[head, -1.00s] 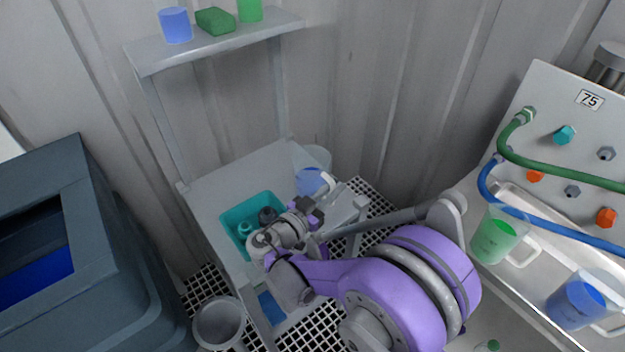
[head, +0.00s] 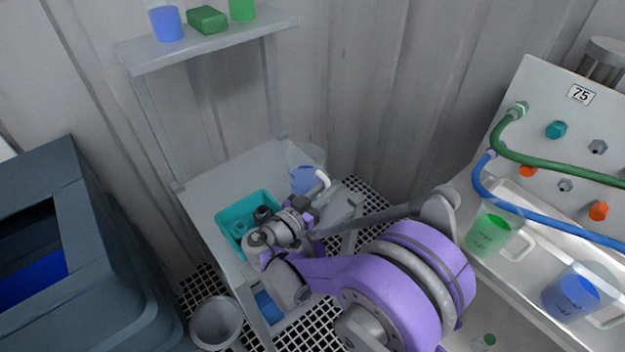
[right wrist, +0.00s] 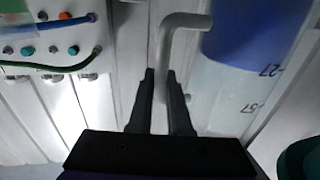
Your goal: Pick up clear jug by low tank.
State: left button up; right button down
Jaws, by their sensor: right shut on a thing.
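The clear jug (head: 303,170) with blue liquid is at the back right corner of the small grey table (head: 210,200) in the head view, leaning a little. In the right wrist view the jug (right wrist: 238,90) fills the upper right, with printed marks on its wall. Its pale handle (right wrist: 170,50) runs down between the fingers. My right gripper (head: 308,205) is shut on the handle; it also shows in the right wrist view (right wrist: 160,85). I cannot tell whether the jug's base touches the table. My left gripper is not in view.
A teal bin (head: 228,220) with dark items sits beside my right wrist. A dark tank (head: 100,220) with blue inside stands at left. A shelf (head: 215,42) is above the table. Green (head: 490,235) and blue (head: 572,295) jugs stand on the right bench near hoses.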

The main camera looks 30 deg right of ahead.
jog(key=shift+r, duration=0.1)
notch_tip(320, 180, up, 10)
jog(key=p, duration=0.2)
jog(key=shift+p, duration=0.3)
